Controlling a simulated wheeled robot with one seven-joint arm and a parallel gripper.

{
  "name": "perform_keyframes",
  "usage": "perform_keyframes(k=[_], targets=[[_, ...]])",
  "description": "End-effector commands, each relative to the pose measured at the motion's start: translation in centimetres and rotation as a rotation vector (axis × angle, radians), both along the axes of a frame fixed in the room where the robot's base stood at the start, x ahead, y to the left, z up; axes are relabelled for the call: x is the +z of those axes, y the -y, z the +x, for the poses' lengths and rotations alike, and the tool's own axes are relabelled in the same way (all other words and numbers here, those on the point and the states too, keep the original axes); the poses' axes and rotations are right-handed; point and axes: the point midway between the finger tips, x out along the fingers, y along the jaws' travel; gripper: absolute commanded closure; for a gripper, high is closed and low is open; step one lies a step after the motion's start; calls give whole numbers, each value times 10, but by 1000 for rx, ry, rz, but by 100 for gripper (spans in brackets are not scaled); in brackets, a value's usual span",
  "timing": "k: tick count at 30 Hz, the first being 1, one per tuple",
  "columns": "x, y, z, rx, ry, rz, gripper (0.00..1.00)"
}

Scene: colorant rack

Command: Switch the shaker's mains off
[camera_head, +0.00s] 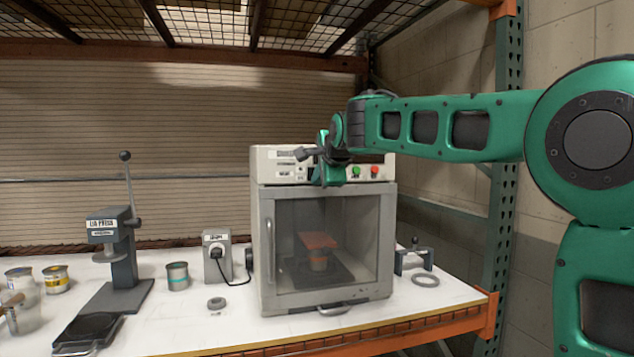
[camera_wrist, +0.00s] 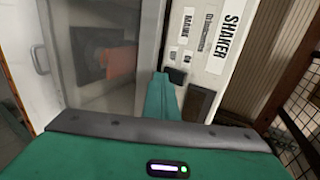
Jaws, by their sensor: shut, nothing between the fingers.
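The shaker (camera_head: 266,235) is a grey cabinet with a glass door and a cream control panel along its top. In the wrist view its panel (camera_wrist: 216,60) appears turned on its side, with a SHAKER label and a smaller MAINS label (camera_wrist: 187,22). A small black switch (camera_wrist: 177,76) sits below two little labels under the MAINS label. Which way it is set cannot be told.
Green (camera_head: 356,170) and red (camera_head: 375,171) buttons are on the panel right of my gripper. A grey socket box (camera_head: 217,257) with a plugged black cord stands left of the shaker. A lever press (camera_head: 125,245) and several tins stand further left.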

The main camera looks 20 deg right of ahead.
Motion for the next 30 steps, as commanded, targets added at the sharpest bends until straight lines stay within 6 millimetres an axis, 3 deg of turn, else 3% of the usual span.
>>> perform_keyframes(k=[8,19,30], targets=[[2,0,1,1,0,0,100],[22,-1,1,2,14,1,100],[22,0,-2,2,11,1,100]])
